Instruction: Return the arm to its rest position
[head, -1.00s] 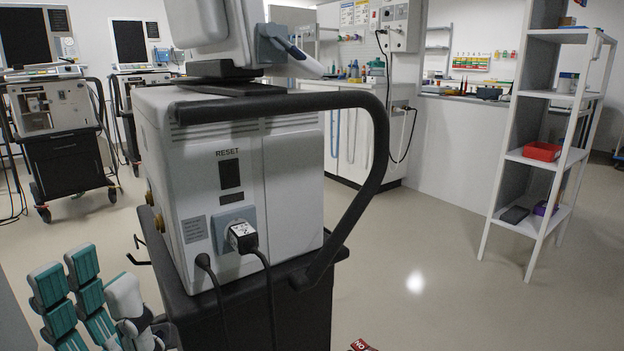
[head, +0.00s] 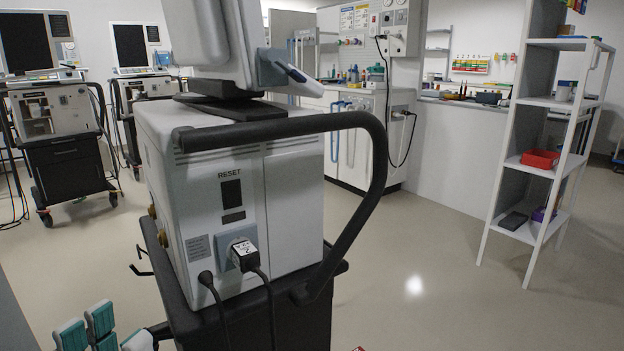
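My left gripper (head: 92,331) shows at the bottom left edge, with teal-padded fingers and a white part beside them. The fingers are extended and apart from that white part, with nothing seen between them; the rest is cut off by the frame. The gripper is left of and below the ventilator (head: 293,205), touching nothing visible. The ventilator is a white box on a dark cart, with a RESET label above a dark switch (head: 231,194). My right gripper is out of view.
A black curved handle (head: 376,140) juts out from the ventilator cart. Other ventilators (head: 57,125) stand at the back left. A grey shelf rack (head: 508,170) with a red bin (head: 540,158) stands at the right.

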